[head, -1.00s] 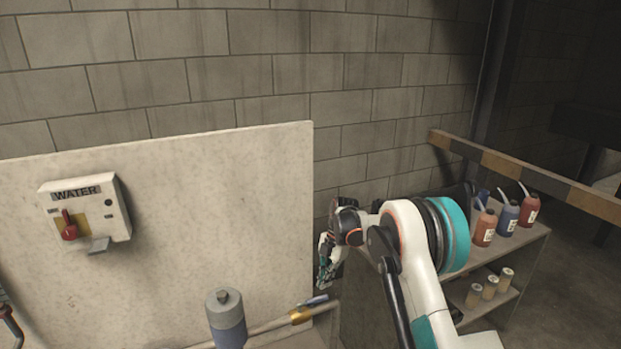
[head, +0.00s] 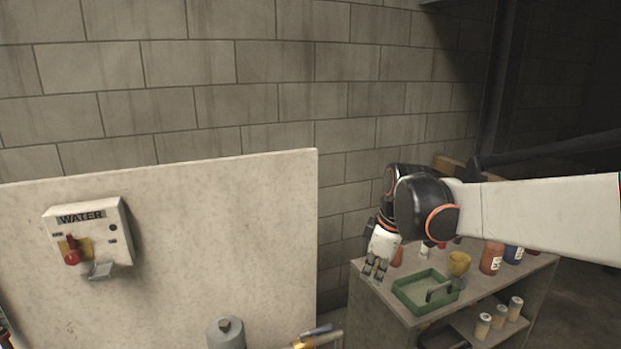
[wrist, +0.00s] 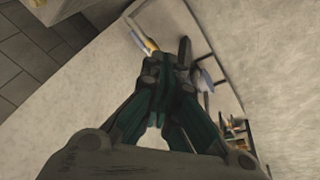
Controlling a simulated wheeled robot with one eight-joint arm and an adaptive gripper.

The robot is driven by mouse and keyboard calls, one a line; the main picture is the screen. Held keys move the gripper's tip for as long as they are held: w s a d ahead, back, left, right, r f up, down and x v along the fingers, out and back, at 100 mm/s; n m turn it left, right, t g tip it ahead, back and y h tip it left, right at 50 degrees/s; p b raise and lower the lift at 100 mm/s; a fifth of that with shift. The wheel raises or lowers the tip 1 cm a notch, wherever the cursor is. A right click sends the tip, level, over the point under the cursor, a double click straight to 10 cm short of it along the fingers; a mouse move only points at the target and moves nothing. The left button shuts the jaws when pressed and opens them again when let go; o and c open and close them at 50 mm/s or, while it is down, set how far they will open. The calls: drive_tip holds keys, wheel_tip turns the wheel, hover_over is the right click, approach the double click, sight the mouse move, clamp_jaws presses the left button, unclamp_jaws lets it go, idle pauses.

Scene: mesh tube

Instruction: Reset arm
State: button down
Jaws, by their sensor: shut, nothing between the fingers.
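My gripper (head: 375,268) hangs at the end of my arm, pointing down, just left of and above the green tray on the shelf unit in the head view. My white arm reaches in from the right edge. In the wrist view my gripper (wrist: 172,72) shows dark green fingers with their tips close together, shut and empty. Part of the wrist view beyond the fingertips is hidden by them.
A shelf unit (head: 400,312) bears a green tray (head: 408,302), a yellow cup (head: 459,263) and bottles (head: 491,257). A pale panel (head: 215,240) with a WATER switch box (head: 100,222) stands at left. A grey cylinder (head: 226,333) is at the bottom.

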drive_tip(key=s+d+m+t, duration=0.2)
drive_tip(key=s+m, duration=0.4)
drive_tip(key=s, duration=0.6)
drive_tip(key=s+d+m+t+h, duration=0.1)
drive_tip(key=s+d+m, duration=0.3)
drive_tip(key=s, duration=0.8)
drive_tip(key=m+t, duration=0.1)
drive_tip(key=m, duration=0.1)
drive_tip(key=shift+f+m+t, duration=0.3)
drive_tip(key=shift+f, duration=0.05)
drive_tip(key=shift+a, duration=0.15)
